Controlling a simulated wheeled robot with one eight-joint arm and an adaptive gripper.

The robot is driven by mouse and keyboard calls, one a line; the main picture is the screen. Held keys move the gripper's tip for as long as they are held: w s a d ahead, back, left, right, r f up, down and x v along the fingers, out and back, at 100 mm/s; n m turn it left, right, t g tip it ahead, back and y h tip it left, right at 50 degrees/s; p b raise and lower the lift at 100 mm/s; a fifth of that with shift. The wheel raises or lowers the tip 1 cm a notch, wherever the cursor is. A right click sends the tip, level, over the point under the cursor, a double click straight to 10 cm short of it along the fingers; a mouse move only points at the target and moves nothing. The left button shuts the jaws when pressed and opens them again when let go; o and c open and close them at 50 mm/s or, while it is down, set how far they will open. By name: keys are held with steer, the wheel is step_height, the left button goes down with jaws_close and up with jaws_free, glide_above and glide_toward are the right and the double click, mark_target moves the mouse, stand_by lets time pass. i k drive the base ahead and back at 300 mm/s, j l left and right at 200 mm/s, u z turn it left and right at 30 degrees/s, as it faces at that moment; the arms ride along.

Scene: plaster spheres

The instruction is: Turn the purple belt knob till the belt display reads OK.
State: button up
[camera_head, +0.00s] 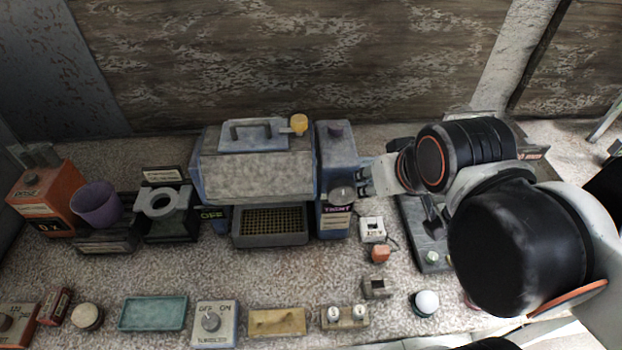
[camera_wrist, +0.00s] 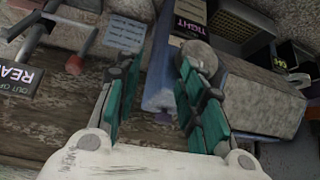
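A blue column (camera_head: 328,170) stands at the right side of the grey-blue machine. A small dark purple knob (camera_head: 335,130) sits on its top; it also shows small in the wrist view (camera_wrist: 162,117). A purple-lettered display on the column's front (camera_head: 338,216) reads TIGHT, also in the wrist view (camera_wrist: 190,14). A round silver knob (camera_head: 342,194) sits above the display. My gripper (camera_head: 362,180) is just right of the column, lower than the purple knob. In the wrist view my gripper (camera_wrist: 155,105) is open, its teal-padded fingers apart with nothing clearly held.
A yellow knob (camera_head: 299,123) tops the machine (camera_head: 255,178). A dark stand (camera_head: 432,240) is under my arm. A white block (camera_head: 373,229) and an orange piece (camera_head: 380,254) lie in front. An OFF/ON switch box (camera_head: 215,323) is at the front edge.

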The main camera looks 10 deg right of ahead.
mark_target(336, 127)
steer(key=u, duration=0.2)
steer(key=k+j+z, duration=0.45)
steer(key=k+j, duration=0.4)
steer(key=j, duration=0.15)
